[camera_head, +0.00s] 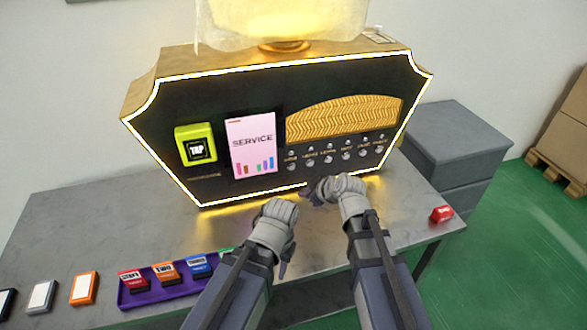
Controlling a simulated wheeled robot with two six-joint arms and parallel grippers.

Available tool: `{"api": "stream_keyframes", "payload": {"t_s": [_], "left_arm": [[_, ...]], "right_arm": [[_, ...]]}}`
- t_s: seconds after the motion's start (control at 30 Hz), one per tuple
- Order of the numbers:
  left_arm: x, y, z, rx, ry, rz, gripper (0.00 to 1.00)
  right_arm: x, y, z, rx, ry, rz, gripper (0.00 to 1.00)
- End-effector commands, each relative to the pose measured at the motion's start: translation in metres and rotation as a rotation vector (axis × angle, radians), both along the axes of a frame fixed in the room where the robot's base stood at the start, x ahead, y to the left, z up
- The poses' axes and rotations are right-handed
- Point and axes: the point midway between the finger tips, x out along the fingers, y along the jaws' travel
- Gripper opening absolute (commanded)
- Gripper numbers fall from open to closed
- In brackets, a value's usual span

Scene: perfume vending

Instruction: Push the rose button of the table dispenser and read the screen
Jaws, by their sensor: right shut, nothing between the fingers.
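The table dispenser (225,95) is a dark cabinet with a gold casing and lit white edging, on the grey table. Its pink screen (252,146) reads "SERVICE" above small coloured bars. A row of small round buttons (346,155) with tiny labels runs under the gold grille; I cannot tell which label says rose. My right gripper (312,190) is shut and empty, just below the left end of this row, in front of the dispenser's lower edge. It appears apart from the buttons. My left gripper (285,264) is mostly hidden by its own wrist, over the table; its fingers are unclear.
A yellow-green TAP reader (196,145) is left of the screen. A purple tray (125,298) holds several coloured boxes at front left, with loose cards (84,288) beside it.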

Motion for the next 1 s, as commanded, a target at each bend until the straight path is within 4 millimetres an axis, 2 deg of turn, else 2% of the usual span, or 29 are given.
{"api": "stream_keyframes", "payload": {"t_s": [0.27, 0.8, 1.0], "left_arm": [[0.0, 0.0, 0.0, 0.0, 0.0, 0.0, 0.39], [0.0, 0.0, 0.0, 0.0, 0.0, 0.0, 0.39], [0.0, 0.0, 0.0, 0.0, 0.0, 0.0, 0.39]], "right_arm": [[0.013, 0.004, 0.0, -0.001, 0.001, 0.001, 0.0], [0.076, 0.025, 0.0, 0.0, 0.001, 0.0, 0.0], [0.084, 0.027, 0.0, 0.0, 0.001, 0.0, 0.0]]}}
